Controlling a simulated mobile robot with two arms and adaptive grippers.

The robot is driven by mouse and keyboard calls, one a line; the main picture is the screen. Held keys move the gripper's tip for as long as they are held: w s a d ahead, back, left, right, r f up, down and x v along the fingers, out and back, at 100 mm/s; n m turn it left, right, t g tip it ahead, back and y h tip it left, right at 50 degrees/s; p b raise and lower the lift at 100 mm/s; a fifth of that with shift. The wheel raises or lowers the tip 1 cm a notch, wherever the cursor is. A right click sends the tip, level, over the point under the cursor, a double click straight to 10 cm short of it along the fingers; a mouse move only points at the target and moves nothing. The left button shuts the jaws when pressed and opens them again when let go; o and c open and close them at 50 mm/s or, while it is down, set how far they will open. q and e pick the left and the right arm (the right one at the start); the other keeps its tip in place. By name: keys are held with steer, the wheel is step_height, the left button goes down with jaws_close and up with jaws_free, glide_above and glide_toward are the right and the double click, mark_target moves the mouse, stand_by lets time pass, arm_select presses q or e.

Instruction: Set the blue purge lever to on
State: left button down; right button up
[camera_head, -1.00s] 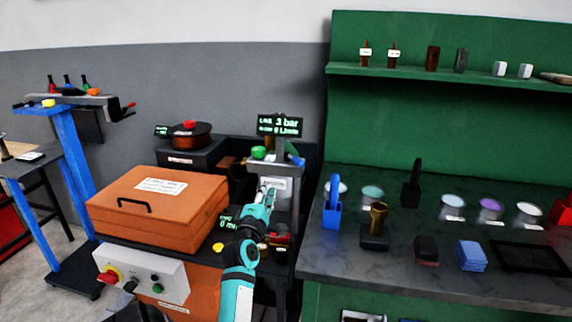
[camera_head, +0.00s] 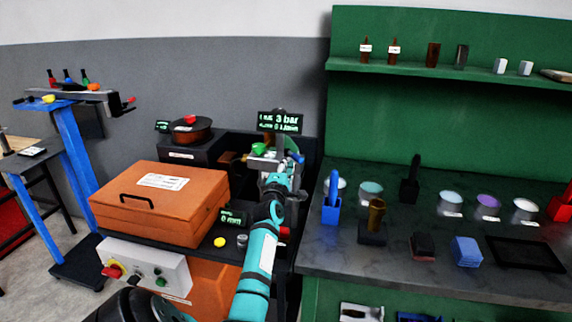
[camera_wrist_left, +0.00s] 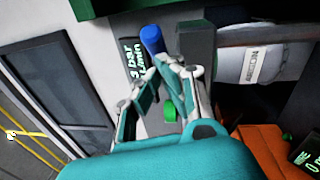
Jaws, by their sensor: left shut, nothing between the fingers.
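The blue purge lever (camera_head: 297,158) sits on the right of the grey fixture below the pressure display, partly behind my left gripper's wrist. In the left wrist view the blue lever (camera_wrist_left: 152,38) lies just beyond the fingertips, beside the lit display. My left gripper (camera_head: 266,160) is in front of the fixture. In the left wrist view its fingers (camera_wrist_left: 168,64) converge toward the lever and hold nothing. I cannot tell whether they touch it. A green knob (camera_head: 258,149) is left of the lever; in the wrist view a green part (camera_wrist_left: 170,113) shows between the fingers. My right gripper is not in view.
The pressure display (camera_head: 280,122) reads 3 bar and stands above the fixture. An orange case (camera_head: 160,215) and a control box (camera_head: 145,265) are left of my arm. The green workbench (camera_head: 440,200) with cups stands on the right.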

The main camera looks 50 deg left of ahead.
mark_target(297, 161)
arm_select(q)
steer(key=shift+w+d+p, duration=0.35)
steer(key=shift+w+p, duration=0.1)
steer(key=shift+p, duration=0.15)
stand_by(0.7)
steer(key=shift+w+d+r+n+y, duration=0.1)
steer(key=shift+w+d+n+y, duration=0.05)
steer(key=shift+n+y, duration=0.15)
steer(key=g+y, duration=0.1)
steer(key=n+g+y, duration=0.1)
steer(key=w+n+g+y+p, duration=0.1)
steer(key=shift+d+g, duration=0.3)
steer(key=shift+w+d+n+g+y, duration=0.15)
steer(key=shift+w+n+g+y, duration=0.2)
steer(key=shift+n+g+y, duration=0.4)
steer(key=shift+w+d+n+g+y+b, duration=0.1)
steer(key=shift+w+n+g+y+b, duration=0.6)
steer(key=shift+g+b, duration=1.05)
steer(key=shift+w+a+n+g+y+b, duration=0.15)
steer(key=shift+w+n+g+b, duration=0.2)
steer(key=shift+n+g+b, duration=1.35)
steer(key=shift+w+d+n+g+y+b, duration=0.2)
steer(key=shift+w+g+y+b, duration=0.45)
steer(key=shift+b, duration=2)
steer(key=shift+s+h, duration=0.1)
steer(key=shift+h, duration=0.15)
